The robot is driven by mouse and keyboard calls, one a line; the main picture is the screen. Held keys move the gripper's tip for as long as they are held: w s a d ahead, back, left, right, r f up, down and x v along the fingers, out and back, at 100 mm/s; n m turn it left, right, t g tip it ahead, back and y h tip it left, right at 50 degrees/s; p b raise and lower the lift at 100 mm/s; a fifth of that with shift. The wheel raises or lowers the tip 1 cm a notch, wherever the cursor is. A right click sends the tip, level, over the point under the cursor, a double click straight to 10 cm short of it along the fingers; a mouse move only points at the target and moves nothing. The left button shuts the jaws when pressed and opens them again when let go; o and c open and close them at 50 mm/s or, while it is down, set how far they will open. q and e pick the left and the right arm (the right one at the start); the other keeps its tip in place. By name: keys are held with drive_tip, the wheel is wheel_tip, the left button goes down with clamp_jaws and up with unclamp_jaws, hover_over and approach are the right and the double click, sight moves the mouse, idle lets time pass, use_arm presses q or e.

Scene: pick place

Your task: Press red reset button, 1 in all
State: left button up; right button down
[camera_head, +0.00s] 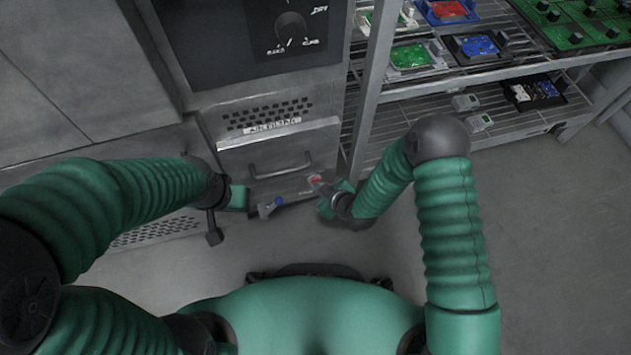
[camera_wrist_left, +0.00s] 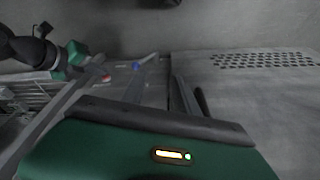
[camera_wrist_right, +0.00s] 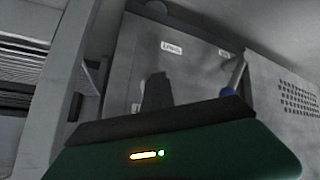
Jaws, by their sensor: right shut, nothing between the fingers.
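The red reset button (camera_head: 315,180) is on the lower right of the grey machine front, right of the drawer handle. It also shows small in the left wrist view (camera_wrist_left: 105,78). My right gripper (camera_head: 325,198) is shut and empty, just below and right of the button; whether they touch cannot be told.
A blue button or lever (camera_head: 278,202) sits left of the red button. The drawer handle (camera_head: 281,168) juts out above it. A wire shelf (camera_head: 470,62) with trays of parts stands right of the machine, its upright close to my right arm. The floor below is clear.

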drive_tip(key=shift+s+d+p, duration=0.25)
drive_tip(key=shift+s+p, duration=0.1)
drive_tip(key=shift+s, duration=0.4)
drive_tip(key=shift+s, duration=0.1)
drive_tip(key=shift+s+d+p, duration=0.2)
drive_tip(key=shift+s+d, duration=0.05)
drive_tip(key=shift+s, duration=0.5)
drive_tip(key=shift+s+d+p, duration=0.25)
drive_tip(key=shift+s, duration=0.55)
drive_tip(key=shift+s+d+p, duration=0.2)
drive_tip(key=shift+s+d, duration=0.05)
drive_tip(key=shift+s, duration=0.5)
